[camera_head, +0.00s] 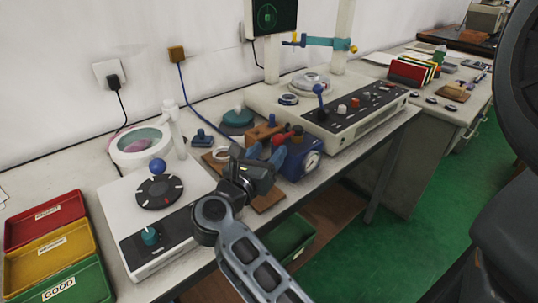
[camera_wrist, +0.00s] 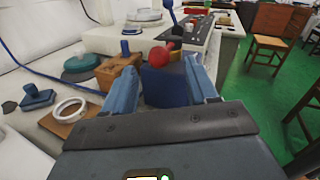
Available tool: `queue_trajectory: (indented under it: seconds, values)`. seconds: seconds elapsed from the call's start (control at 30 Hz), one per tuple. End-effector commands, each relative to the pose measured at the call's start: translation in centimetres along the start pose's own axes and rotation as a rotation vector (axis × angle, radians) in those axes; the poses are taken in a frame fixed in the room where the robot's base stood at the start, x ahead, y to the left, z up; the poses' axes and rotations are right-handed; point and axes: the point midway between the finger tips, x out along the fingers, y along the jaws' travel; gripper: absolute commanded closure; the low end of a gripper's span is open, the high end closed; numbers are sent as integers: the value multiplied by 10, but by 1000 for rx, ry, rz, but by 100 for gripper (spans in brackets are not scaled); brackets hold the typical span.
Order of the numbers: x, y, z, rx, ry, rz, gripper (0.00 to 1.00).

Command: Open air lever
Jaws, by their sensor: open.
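A lever with a red knob (camera_wrist: 157,56) stands on a blue box (camera_wrist: 165,86) in the wrist view, straight ahead of my gripper. In the head view the red knob (camera_head: 280,139) shows just beyond my gripper, and the blue box (camera_head: 296,166) carries a round white gauge (camera_head: 312,161). My gripper (camera_wrist: 161,78) is open, with one blue finger on each side of the box in the picture. Nothing is between the fingertips that I can see them touching. In the head view my gripper (camera_head: 266,155) hides part of the box and the lever's base.
A wooden block with a blue knob (camera_wrist: 120,72) and a white ring on a wooden plate (camera_wrist: 70,112) lie left. A control panel (camera_head: 345,109) with a blue-balled lever stands behind. A white dial machine (camera_head: 120,214) and colored trays (camera_head: 50,248) are at left.

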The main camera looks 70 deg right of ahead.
Motion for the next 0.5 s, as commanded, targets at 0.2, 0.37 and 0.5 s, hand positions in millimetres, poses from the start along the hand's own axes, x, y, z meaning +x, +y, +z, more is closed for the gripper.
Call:
queue_trajectory:
  seconds: [0.2,0.37,0.5]
  values:
    - [19,1,-3,30,18,-15,42]
    - [44,0,-2,29,17,-16,42]
    - [64,0,-3,27,16,-15,42]
